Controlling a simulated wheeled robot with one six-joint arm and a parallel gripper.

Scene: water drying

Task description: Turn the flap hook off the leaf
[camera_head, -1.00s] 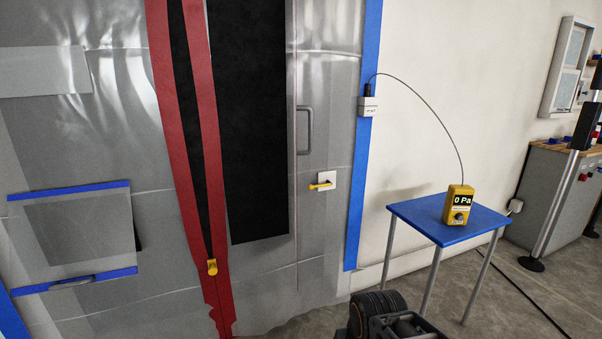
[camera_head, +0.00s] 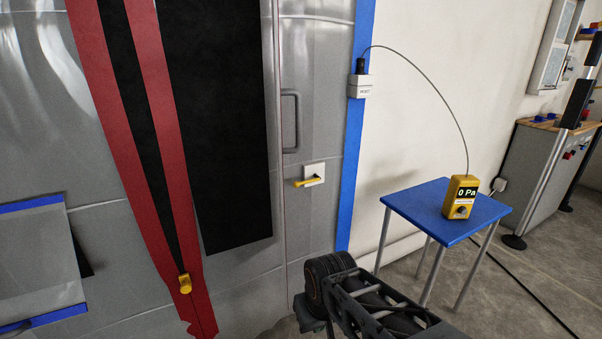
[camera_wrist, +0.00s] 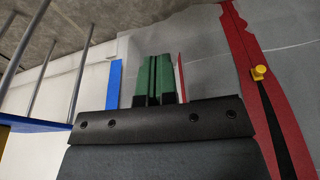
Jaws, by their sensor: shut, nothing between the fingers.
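The flap hook (camera_head: 308,182) is a yellow lever on a white square plate (camera_head: 316,171), on the grey translucent sheet in the head view. It lies nearly level, its free end pointing left and stopping close to a vertical seam. The leaf (camera_head: 278,230) seems to be the sheet section left of that seam; I cannot tell whether the hook overlaps it. My gripper's green fingers (camera_wrist: 153,66) are together and empty in the wrist view. They are apart from the hook, which I cannot make out there. In the head view my arm is low, below the hook, and the fingers are hidden.
A grey vertical handle (camera_head: 291,122) is above the hook. A red zip strip with a yellow pull (camera_head: 185,284) runs left of a black panel (camera_head: 220,130). A blue table (camera_head: 420,201) with a yellow gauge (camera_head: 460,197) stands right of my arm.

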